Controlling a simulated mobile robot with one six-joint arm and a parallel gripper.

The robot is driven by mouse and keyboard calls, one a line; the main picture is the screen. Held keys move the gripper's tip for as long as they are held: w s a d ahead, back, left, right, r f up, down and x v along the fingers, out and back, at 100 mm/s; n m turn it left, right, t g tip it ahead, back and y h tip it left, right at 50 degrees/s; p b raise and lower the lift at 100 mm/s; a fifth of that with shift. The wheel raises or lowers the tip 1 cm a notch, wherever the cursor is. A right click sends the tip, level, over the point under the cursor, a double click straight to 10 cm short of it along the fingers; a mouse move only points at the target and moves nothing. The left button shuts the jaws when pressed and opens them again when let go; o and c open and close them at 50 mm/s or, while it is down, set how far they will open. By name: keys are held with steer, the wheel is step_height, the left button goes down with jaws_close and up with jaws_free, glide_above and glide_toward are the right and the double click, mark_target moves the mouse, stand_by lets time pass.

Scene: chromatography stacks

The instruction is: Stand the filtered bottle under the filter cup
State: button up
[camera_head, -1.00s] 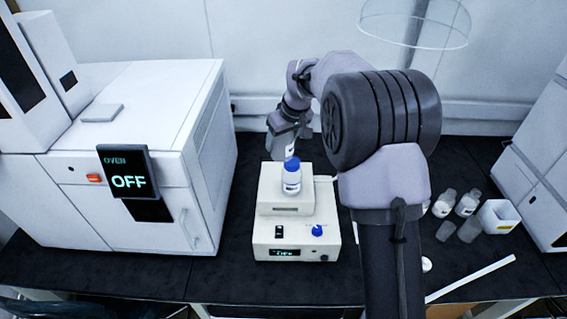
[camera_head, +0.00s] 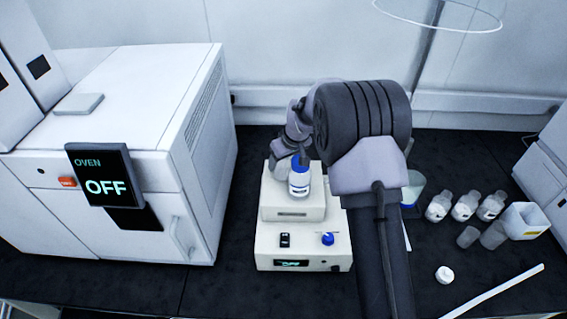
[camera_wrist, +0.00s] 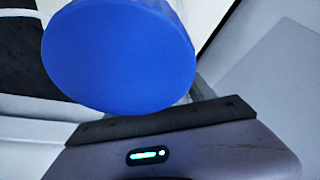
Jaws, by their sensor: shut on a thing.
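A small bottle with a blue cap and a white label (camera_head: 299,181) shows in the head view, upright at the top of a cream two-step device (camera_head: 292,208). I cannot tell whether it touches the device. My gripper (camera_head: 288,156) is just behind it, its fingertips mostly hidden, and is shut on this bottle. In the wrist view the blue cap (camera_wrist: 120,55) fills the upper middle, close to my gripper's body. A clear funnel-like vessel with a bit of blue (camera_head: 414,188) shows partly behind my arm; I cannot tell if it is the filter cup.
A white oven (camera_head: 130,130) reading OFF stands at the left. Several clear bottles (camera_head: 464,207), a white container (camera_head: 526,221), a white cap (camera_head: 444,275) and a white rod (camera_head: 495,292) are at the right. Dark bench is bare between the oven and device.

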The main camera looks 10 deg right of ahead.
steer(key=shift+r, duration=0.15)
steer(key=o, duration=1.6)
steer(key=shift+c, duration=0.2)
